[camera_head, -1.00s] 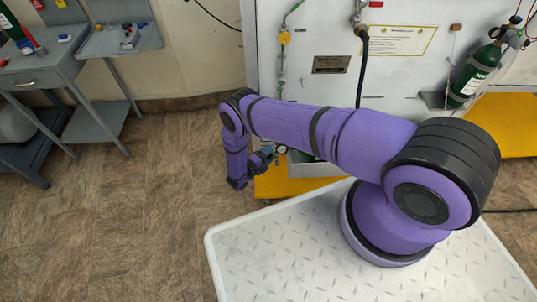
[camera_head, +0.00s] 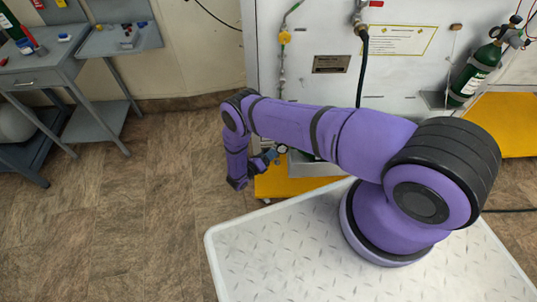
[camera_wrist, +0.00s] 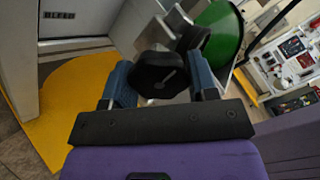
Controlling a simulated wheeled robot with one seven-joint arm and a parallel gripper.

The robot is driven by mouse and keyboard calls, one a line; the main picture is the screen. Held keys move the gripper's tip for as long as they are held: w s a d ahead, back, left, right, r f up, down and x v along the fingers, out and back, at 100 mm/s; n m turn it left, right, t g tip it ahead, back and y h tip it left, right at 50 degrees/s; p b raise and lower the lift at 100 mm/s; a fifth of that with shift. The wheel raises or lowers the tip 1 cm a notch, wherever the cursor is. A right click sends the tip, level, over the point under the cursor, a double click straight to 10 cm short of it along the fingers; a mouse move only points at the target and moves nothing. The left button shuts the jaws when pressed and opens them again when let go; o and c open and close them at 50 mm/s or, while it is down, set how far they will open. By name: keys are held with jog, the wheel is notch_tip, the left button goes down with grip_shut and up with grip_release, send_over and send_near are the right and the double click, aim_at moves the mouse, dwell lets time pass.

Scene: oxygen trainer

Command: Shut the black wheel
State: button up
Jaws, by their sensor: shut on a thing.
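The black wheel (camera_wrist: 160,76) is a lobed knob with a pale mark on its face, in the middle of the wrist view. It sits in front of a metal valve body beside a green cylinder (camera_wrist: 220,30). My gripper (camera_wrist: 163,82) has its two blue fingers on the left and right sides of the wheel, shut on it. In the head view my gripper (camera_head: 272,154) is low in front of the panel, at the end of my purple arm. The wheel is too small and too hidden there to make out clearly.
A white panel (camera_head: 330,90) with a hose and gauges stands behind my arm. A yellow base plate (camera_head: 285,183) lies at its foot. A second green cylinder (camera_head: 475,75) hangs at the right. Grey side tables (camera_head: 50,75) stand at the left, with open floor between.

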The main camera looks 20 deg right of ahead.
jog(key=shift+a+f+m, duration=0.1)
jog(key=shift+m, duration=0.4)
jog(key=o, duration=0.9)
jog(key=v, duration=1)
jog(key=shift+s+a, duration=0.15)
jog(key=shift+a, duration=0.25)
